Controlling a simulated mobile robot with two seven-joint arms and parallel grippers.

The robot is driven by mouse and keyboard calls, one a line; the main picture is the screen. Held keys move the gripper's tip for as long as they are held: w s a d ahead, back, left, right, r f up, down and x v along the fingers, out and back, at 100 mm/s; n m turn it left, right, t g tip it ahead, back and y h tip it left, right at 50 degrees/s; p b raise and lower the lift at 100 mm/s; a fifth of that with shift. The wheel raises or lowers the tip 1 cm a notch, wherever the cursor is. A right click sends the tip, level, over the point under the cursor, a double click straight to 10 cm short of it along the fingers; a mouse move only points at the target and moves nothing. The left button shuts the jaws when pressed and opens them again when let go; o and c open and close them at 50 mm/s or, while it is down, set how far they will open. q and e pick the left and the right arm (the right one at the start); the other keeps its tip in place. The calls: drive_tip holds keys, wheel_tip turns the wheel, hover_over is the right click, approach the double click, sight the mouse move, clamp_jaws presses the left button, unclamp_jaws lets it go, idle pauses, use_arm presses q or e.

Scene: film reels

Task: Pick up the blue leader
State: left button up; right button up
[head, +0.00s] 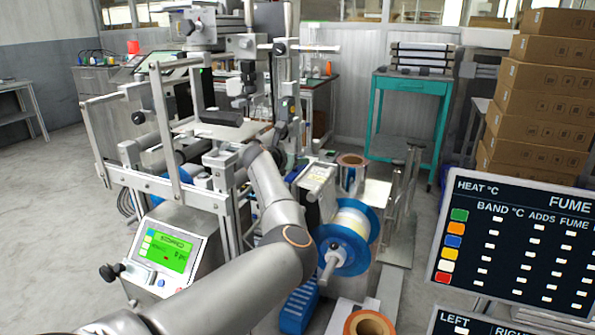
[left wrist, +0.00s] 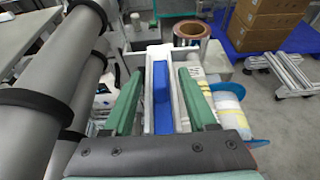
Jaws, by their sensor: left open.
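A blue strip, which looks like the blue leader (left wrist: 162,103), lies lengthwise in a narrow white holder in the left wrist view. My left gripper (left wrist: 158,74) is open, with one green finger on each side of the holder. The blue strip runs between the fingers, and no grip on it shows. In the head view my left arm reaches in from the lower left, and I cannot make out its fingers or the blue strip there. My right gripper is in neither view.
A spool with blue flanges (head: 361,238) stands right of my arm, with a copper-coloured reel (head: 352,160) behind it. A machine with a green screen (head: 165,250) is at the left. A teal table (head: 408,86) and stacked cartons (head: 540,105) stand at the back right.

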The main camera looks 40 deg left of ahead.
use_arm(q)
clamp_jaws()
idle(0.4)
idle(0.4)
